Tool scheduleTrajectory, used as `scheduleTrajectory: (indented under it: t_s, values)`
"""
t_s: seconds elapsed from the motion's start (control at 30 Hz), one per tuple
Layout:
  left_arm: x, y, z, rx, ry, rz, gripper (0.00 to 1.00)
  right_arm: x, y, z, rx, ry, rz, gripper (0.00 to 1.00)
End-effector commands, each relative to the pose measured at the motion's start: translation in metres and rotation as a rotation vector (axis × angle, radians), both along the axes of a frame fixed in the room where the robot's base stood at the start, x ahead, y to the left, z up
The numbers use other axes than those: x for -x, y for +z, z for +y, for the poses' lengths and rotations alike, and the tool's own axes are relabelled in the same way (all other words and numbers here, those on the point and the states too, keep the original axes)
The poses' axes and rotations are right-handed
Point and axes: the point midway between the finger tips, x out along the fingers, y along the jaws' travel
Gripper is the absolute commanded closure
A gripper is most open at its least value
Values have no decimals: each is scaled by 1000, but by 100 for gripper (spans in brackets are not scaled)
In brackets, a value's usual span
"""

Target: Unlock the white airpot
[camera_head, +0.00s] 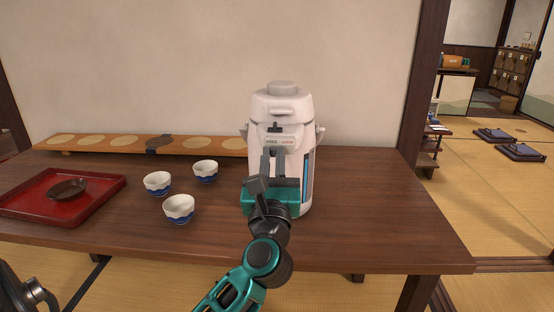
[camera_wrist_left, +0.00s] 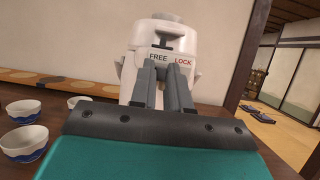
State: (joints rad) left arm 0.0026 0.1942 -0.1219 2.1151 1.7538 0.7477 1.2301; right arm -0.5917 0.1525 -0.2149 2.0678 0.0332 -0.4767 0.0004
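The white airpot (camera_head: 296,105) stands upright toward the right end of the dark wooden table. Its front has a panel marked FREE on the left and, in red, LOCK on the right; it also shows in the left wrist view (camera_wrist_left: 188,44). A small dark tab (camera_head: 274,128) sits just above the panel; I cannot tell which side it is set to. My left gripper (camera_head: 272,152) is in front of the airpot, fingertips just below the labels. Its two grey fingers are close together with a narrow gap and nothing between them. Contact with the airpot cannot be told. My right gripper is not in view.
White and blue cups (camera_head: 179,208) stand left of the airpot. A red tray (camera_head: 99,199) with a dark dish (camera_head: 66,189) lies farther left. A long wooden board (camera_head: 100,144) lies along the wall. The table's right end is clear.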

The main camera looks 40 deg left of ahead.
Motion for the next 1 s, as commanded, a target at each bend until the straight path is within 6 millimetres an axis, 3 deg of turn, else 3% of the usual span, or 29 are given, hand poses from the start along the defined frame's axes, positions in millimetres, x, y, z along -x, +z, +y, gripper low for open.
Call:
scheduleTrajectory:
  t_s: [0.27,0.57,0.77,1.0]
  values:
    - [0,0,1,0,4,1,60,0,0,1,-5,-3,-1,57]
    - [3,-3,-2,1,1,2,60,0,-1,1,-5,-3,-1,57]
    - [27,-17,-18,3,1,5,60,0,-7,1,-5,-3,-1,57]
    - [68,-38,-45,2,3,6,60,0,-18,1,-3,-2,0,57]
